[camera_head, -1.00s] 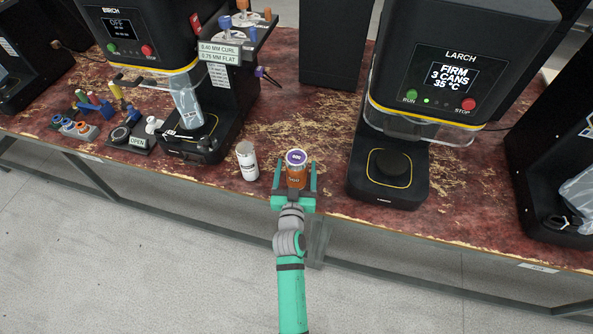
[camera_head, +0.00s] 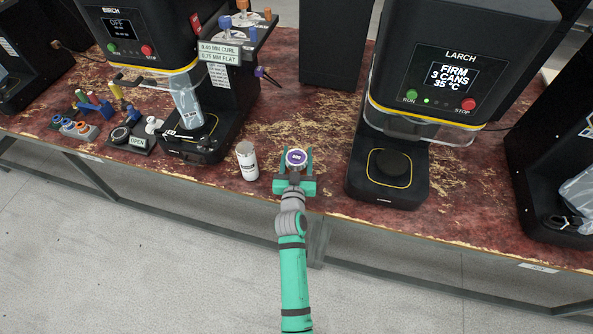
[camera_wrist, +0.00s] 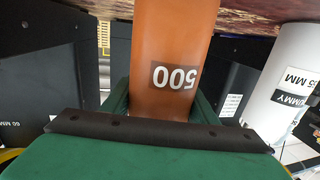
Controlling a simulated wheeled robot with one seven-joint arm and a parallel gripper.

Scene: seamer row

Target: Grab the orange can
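The orange can (camera_head: 296,156) stands upright near the front edge of the red-brown worktop, its purple-marked lid facing up. My gripper (camera_head: 295,163) reaches in from the front, with one green finger on each side of the can and both close against it. The gripper hides most of the can's body in the head view. In the wrist view, the orange can (camera_wrist: 177,42) fills the space between the fingers, with an upside-down "500" label. The can shows no visible lift.
A white can (camera_head: 247,161) stands just left of the orange can; its label reads "DUMMY" in the wrist view. The LARCH machine (camera_head: 388,190) stands to the right and the BIRCH machine (camera_head: 196,148) to the left. Bare worktop lies behind the can.

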